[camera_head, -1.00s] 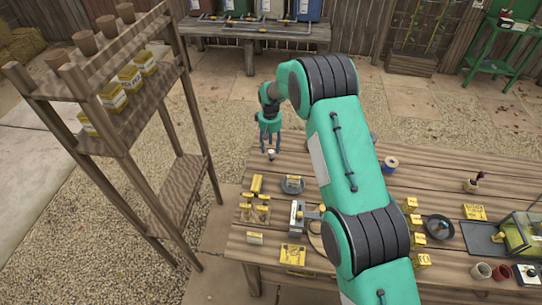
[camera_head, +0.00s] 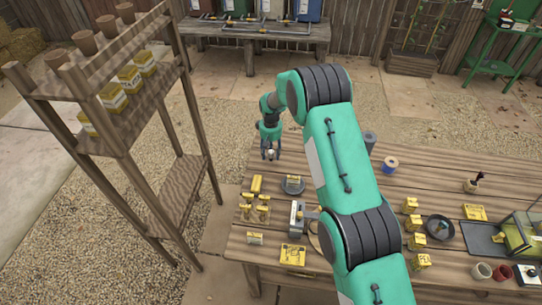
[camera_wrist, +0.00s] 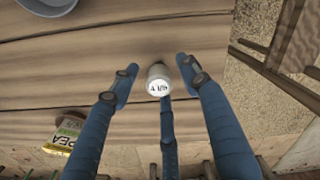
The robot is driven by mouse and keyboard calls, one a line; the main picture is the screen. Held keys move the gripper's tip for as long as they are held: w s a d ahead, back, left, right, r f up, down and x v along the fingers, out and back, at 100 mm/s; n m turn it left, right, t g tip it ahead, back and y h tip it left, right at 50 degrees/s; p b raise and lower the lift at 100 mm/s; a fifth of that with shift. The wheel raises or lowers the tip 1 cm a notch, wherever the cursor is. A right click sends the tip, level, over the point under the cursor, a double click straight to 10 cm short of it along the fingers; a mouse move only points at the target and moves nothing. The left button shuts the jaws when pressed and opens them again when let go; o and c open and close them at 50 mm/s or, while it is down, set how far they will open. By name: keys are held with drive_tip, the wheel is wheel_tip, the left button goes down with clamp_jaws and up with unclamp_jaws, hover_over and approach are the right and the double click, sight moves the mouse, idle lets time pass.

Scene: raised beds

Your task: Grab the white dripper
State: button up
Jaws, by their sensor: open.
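The white dripper (camera_wrist: 158,82) is a small pale cylinder with dark lettering on its top, at the table's far-left corner. In the head view the dripper (camera_head: 270,154) shows as a small pale spot between my fingers. My gripper (camera_head: 269,148) points down over it. In the wrist view my gripper (camera_wrist: 156,72) is open, with a blue finger on each side of the dripper and a third finger below it. Gaps show between the dripper and the left and right fingers; contact with the third finger cannot be told.
A wooden shelf (camera_head: 150,110) with pots and boxes stands at the left. The tabletop around the dripper is mostly clear.

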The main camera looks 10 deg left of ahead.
drive_tip(key=shift+f, duration=0.7)
drive_tip(key=c, duration=1)
